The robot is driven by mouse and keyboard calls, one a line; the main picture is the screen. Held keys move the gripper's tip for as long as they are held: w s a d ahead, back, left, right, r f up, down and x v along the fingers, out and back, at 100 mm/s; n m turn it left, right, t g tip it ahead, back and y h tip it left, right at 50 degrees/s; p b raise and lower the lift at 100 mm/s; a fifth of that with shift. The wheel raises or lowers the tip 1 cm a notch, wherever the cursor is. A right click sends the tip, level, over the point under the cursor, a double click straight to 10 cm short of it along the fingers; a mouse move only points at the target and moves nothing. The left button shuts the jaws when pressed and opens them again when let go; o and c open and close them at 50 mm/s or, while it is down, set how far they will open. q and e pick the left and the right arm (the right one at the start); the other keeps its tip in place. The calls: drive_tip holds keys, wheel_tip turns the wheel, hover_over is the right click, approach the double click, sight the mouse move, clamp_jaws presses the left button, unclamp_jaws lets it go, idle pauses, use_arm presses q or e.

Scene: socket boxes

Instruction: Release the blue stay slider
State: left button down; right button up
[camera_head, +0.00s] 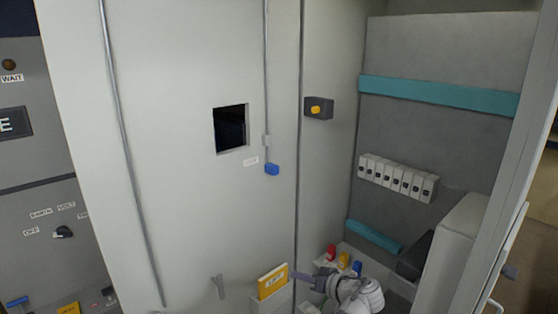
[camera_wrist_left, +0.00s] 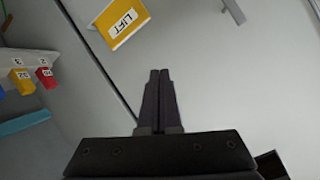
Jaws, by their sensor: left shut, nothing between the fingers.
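The blue stay slider (camera_head: 272,169) sits at the lower end of a thin vertical rod (camera_head: 266,80) on the pale door panel, beside a small white label (camera_head: 250,161). My left gripper (camera_head: 294,275) is low in the head view, well below the slider, just right of a yellow booklet (camera_head: 273,281). Its fingers are shut and empty; in the left wrist view the closed fingertips (camera_wrist_left: 160,72) point toward the pale panel. The slider is not seen in the left wrist view. My right gripper is not in view.
The booklet, marked LIFT in the wrist view (camera_wrist_left: 121,20), sits in a holder on the panel. A grey hook-like handle (camera_head: 218,287) is left of it. A yellow knob (camera_head: 315,109) is higher up.

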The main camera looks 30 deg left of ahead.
use_arm(q)
drive_tip(key=w+a+r+n+t+y+p, duration=0.1)
drive_tip(key=w+r+n+y+p, duration=0.1)
drive_tip(key=r, duration=0.7)
drive_tip(key=w+a+r+n+t+y+p, duration=0.1)
drive_tip(key=w+r+n+y+p, duration=0.1)
drive_tip(key=r, duration=0.7)
drive_tip(key=w+a+r+n+t+y+p, duration=0.1)
drive_tip(key=w+r+n+t+y+p, duration=0.1)
drive_tip(key=r+p, duration=0.4)
wheel_tip(320, 180, up, 4)
drive_tip(key=shift+w+a+f+y, duration=0.1)
drive_tip(key=shift+w+a+y, duration=0.05)
drive_tip(key=shift+y, duration=0.65)
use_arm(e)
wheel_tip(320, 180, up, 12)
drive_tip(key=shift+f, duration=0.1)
use_arm(q)
wheel_tip(320, 180, up, 4)
drive_tip(key=p, duration=0.3)
hover_over(272, 169)
drive_tip(key=d, duration=0.2)
drive_tip(key=shift+w+f+b, duration=0.2)
drive_tip(key=shift+f+b, duration=1.7)
drive_tip(key=shift+f, duration=0.45)
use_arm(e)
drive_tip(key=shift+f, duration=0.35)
